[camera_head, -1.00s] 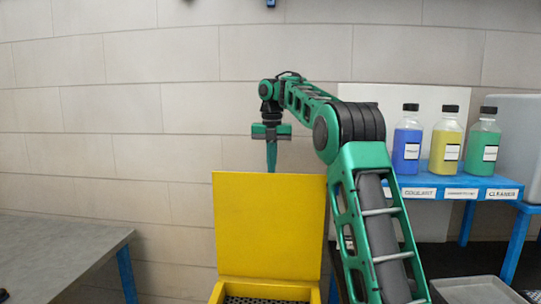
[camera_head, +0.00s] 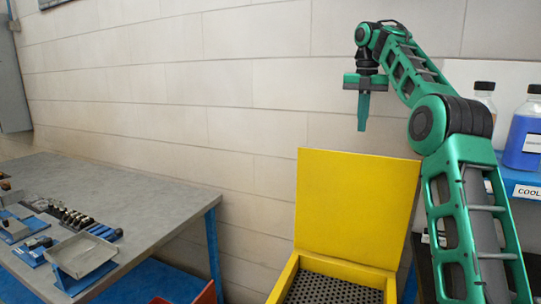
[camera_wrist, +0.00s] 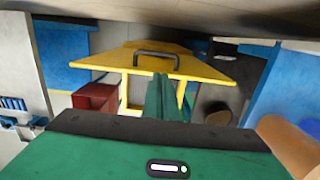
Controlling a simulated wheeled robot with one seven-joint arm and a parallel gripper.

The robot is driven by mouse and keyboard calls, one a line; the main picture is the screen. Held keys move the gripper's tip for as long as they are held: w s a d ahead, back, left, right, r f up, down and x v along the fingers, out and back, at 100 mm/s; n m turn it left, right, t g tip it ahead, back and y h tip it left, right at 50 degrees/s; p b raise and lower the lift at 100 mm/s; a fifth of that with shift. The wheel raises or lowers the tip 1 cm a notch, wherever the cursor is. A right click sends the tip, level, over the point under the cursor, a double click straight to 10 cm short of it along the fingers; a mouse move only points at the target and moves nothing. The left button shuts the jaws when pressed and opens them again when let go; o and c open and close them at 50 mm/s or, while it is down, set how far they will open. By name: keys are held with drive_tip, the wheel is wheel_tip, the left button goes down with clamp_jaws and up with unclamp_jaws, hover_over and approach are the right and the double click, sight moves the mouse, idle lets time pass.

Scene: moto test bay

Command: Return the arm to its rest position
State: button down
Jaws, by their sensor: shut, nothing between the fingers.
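My green arm reaches up and bends over at the right of the head view. My gripper (camera_head: 363,124) points down, shut and empty, in the air above the raised lid of the yellow box (camera_head: 358,208). Its closed green fingers (camera_wrist: 164,98) also show in the wrist view, in front of the yellow lid (camera_wrist: 140,62) with its dark handle. I cannot tell the exact gap between the fingers and the lid.
The yellow box stands open with a dark perforated inside (camera_head: 330,290). A grey workbench (camera_head: 150,195) with a metal tray (camera_head: 83,255) and small parts is at left. A blue shelf (camera_head: 520,180) with bottles, one a blue bottle (camera_head: 524,135), is at right. A red bin (camera_head: 205,294) sits low.

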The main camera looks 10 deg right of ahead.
drive_tip(key=s+a+f+m, duration=0.1)
drive_tip(key=s+f+m, duration=0.8)
drive_tip(key=s, duration=0.7)
drive_tip(key=s+a+f+m, duration=0.1)
drive_tip(key=s+f+m, duration=0.9)
drive_tip(key=s+m, duration=0.4)
drive_tip(key=s+a+f+m, duration=0.1)
drive_tip(key=s+f+m, duration=0.9)
drive_tip(key=s, duration=0.7)
drive_tip(key=shift+s+m+g+y, duration=0.3)
drive_tip(key=shift+s+m, duration=0.05)
drive_tip(key=shift+m, duration=0.85)
drive_tip(key=shift+w+f, duration=0.3)
drive_tip(key=shift+w, duration=0.35)
